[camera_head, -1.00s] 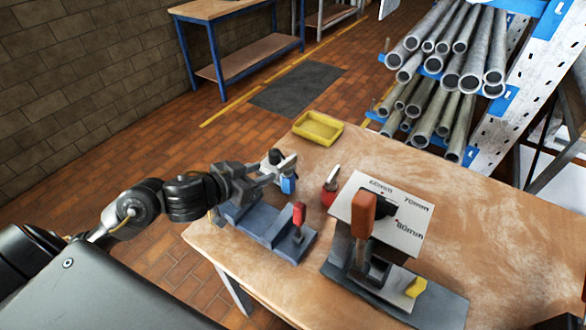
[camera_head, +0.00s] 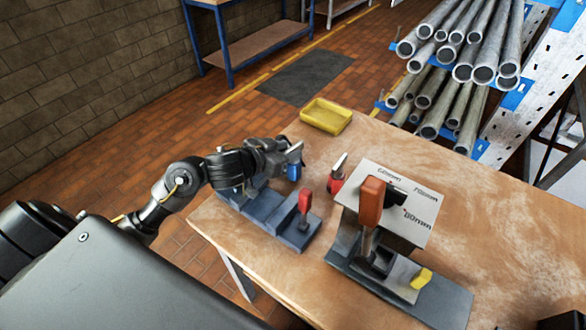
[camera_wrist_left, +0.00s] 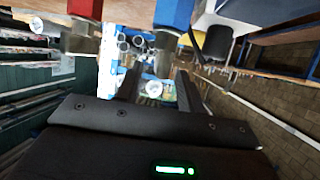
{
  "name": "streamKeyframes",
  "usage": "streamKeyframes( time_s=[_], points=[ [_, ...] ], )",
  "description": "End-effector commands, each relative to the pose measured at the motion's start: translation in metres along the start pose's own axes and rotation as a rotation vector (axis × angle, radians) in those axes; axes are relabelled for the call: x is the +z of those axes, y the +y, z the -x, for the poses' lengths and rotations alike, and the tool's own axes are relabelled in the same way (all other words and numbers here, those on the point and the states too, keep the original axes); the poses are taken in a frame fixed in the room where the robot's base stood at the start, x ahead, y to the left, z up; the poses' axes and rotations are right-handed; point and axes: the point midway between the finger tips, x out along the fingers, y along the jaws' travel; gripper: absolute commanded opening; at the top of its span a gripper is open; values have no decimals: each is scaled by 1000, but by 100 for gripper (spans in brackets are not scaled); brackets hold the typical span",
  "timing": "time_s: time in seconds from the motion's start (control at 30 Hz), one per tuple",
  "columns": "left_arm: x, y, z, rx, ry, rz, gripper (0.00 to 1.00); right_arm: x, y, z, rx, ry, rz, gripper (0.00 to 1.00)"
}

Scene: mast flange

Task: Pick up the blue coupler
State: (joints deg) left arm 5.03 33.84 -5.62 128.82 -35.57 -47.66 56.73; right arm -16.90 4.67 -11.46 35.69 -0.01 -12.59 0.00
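The blue coupler (camera_head: 293,172) is a small blue piece at the far left of the workbench, by the end of a blue-grey fixture (camera_head: 265,212) with a red handle. My left gripper (camera_head: 293,150) is just above and behind it in the head view and partly hides that area. In the left wrist view a blue piece (camera_wrist_left: 173,14), likely the coupler, shows at the top edge, beyond the fingers. The two fingers (camera_wrist_left: 158,85) stand apart with a gap, and nothing is visibly gripped. Whether the gripper touches the coupler cannot be told.
A yellow tray (camera_head: 326,117) lies behind on the workbench (camera_head: 480,215). A red tool (camera_head: 336,181) stands to the right of the coupler. A larger fixture with an orange-red handle (camera_head: 371,200) and a marked plate (camera_head: 412,225) is in front. A pipe rack (camera_head: 455,70) stands behind.

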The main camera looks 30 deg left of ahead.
Motion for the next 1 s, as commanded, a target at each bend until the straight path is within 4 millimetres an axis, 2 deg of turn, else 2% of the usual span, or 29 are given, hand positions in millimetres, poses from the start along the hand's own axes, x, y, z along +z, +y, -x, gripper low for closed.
streamKeyframes(
  time_s=[0.1, 0.2, 0.47, 0.77, 1.0],
  points=[
    [1, 0, -18, 0, 1, 5, 38, 5, -2, -3, -2, -7, -1, 36],
    [0, 0, -27, 0, 1, 2, 38, 6, -3, -4, -3, -8, -1, 36],
    [0, 0, -30, 1, 0, 0, 38, 6, -3, -4, -4, -8, -1, 36],
    [0, 0, -30, 1, 0, 0, 2, 6, -3, -4, -4, -9, -1, 36],
    [0, 0, -29, 0, 0, 0, 0, 6, -3, -4, -4, -9, -1, 36]
  ],
)
